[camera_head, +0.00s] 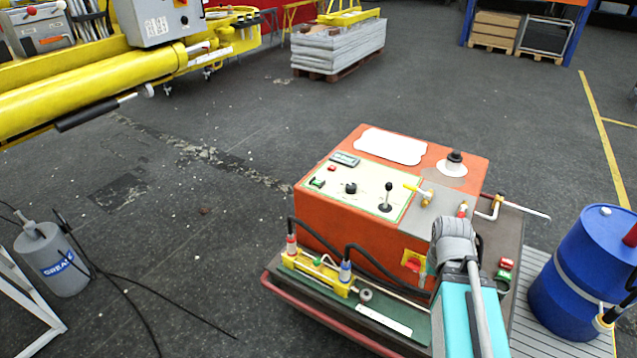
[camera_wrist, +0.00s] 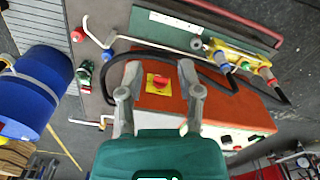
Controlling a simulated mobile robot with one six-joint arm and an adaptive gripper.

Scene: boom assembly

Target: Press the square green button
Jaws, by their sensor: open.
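An orange control box (camera_head: 345,238) stands on a cart, with a pale panel (camera_head: 345,203) on top. A small green button (camera_head: 317,183) sits at the panel's left edge; its exact shape is too small to tell. A second green control (camera_head: 502,275) is beside a red one at the cart's right side. In the wrist view my gripper (camera_wrist: 160,70) is open and empty. Its two fingers frame a red knob on a yellow plate (camera_wrist: 158,84) on the box's side, apparently not touching it.
A black joystick (camera_head: 387,197), a black knob (camera_head: 351,188) and a yellow-handled valve (camera_head: 420,192) rise from the box top. Hoses and a yellow connector block (camera_head: 318,272) line its front. A blue drum (camera_head: 585,275) stands right.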

